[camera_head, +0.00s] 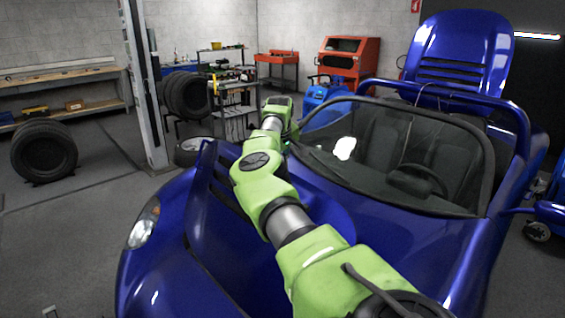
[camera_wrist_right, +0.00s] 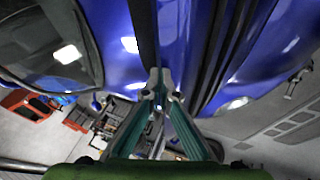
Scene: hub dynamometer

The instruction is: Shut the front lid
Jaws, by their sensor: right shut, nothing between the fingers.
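The blue car's front lid (camera_head: 221,178) is raised in the head view. It is a blue panel with dark slots, tilted up beside my right arm. In the wrist view the slotted blue lid (camera_wrist_right: 226,45) spans the upper right, with a dark gap along its left side. My right gripper (camera_wrist_right: 160,88) is shut and empty, its fingertips close to the lid's lower edge. I cannot tell whether they touch it. In the head view my green right arm reaches across the car's front and its fingertips are hard to make out. My left gripper is not in view.
The windshield (camera_head: 395,155) stands right of my arm. The car's rear lid (camera_head: 458,55) stands up behind the cabin.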

